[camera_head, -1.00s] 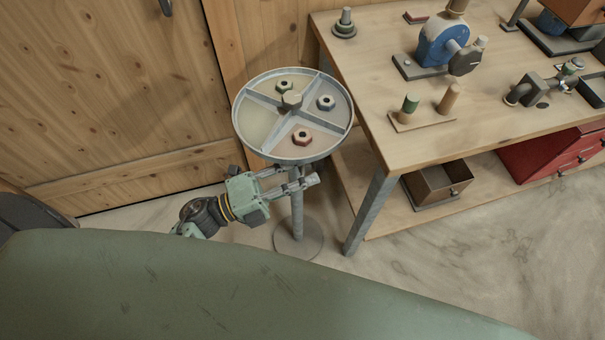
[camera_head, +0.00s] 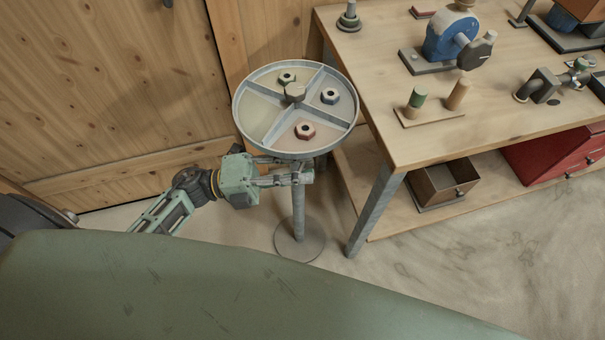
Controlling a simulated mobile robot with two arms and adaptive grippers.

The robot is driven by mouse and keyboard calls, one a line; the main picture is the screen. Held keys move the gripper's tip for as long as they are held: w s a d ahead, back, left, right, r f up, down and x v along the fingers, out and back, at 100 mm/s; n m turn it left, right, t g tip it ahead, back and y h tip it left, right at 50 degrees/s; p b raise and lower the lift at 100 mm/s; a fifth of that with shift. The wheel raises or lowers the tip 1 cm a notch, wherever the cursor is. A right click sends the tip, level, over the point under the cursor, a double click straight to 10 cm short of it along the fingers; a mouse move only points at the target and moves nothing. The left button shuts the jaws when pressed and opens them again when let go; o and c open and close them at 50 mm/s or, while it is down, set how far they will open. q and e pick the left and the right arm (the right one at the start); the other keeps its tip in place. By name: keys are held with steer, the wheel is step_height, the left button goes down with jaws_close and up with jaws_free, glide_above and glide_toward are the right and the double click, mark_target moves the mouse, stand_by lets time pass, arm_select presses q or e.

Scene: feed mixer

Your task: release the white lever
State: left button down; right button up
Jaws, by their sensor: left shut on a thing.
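My left gripper (camera_head: 296,173) is just under the front rim of a round grey tray on a stand. It is shut on a small pale piece, which I take to be the white lever (camera_head: 308,175). Only its end shows at the fingertips, and the rest is hidden by the fingers. The round tray (camera_head: 239,118) is split into compartments by a cross of ribs around a central knob (camera_head: 294,92). My right gripper is not in view.
The stand's post (camera_head: 299,215) rises from a round foot. A workbench (camera_head: 420,145) stands close on the right, and a wooden wall (camera_head: 110,90) is behind.

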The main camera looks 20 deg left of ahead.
arm_select(q)
steer(key=shift+r, duration=0.15)
steer(key=c, duration=1.8)
jaws_free()
steer(key=shift+a, duration=0.1)
steer(key=shift+c, duration=0.2)
steer(key=v, duration=1.2)
